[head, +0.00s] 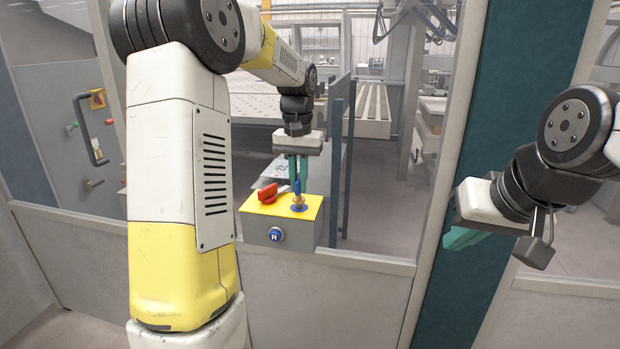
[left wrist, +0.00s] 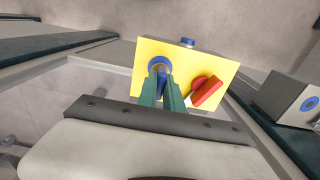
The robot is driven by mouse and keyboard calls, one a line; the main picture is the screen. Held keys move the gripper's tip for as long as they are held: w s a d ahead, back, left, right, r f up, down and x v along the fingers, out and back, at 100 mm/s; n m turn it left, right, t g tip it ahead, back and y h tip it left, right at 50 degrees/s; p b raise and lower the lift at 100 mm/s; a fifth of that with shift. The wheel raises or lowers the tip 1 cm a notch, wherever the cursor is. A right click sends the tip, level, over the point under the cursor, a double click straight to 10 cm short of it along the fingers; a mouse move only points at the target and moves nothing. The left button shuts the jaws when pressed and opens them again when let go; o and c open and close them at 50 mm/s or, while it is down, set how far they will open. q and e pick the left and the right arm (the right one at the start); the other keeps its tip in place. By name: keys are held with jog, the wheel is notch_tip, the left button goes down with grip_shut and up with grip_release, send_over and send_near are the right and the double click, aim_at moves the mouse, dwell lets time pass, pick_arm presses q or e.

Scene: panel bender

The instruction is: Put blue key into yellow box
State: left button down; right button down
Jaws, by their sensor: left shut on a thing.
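The yellow-topped box (head: 252,206) is fixed at the panel in the middle of the head view, with a grey front. A blue round keyhole ring (head: 299,208) sits on its top, right of a red switch (head: 267,193). My left gripper (head: 298,179) points down over the ring and is shut on the blue key (head: 297,188). In the left wrist view the fingers (left wrist: 164,92) reach the blue ring (left wrist: 158,62) on the yellow top (left wrist: 205,65) and hide most of the key. I cannot tell how deep the key sits. My right gripper (head: 464,237) is far to the right, away from the box.
A blue button marked R (head: 276,234) is on the box front. A grey ledge (head: 350,262) runs below the opening. A teal post (head: 500,150) stands between the box and my right arm. A door with a handle (head: 90,130) is at the left.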

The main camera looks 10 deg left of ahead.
pick_arm(q)
jog(key=shift+f, duration=0.95)
jog(key=c, duration=1.4)
grip_release()
notch_tip(320, 180, up, 7)
jog(key=shift+r, duration=0.4)
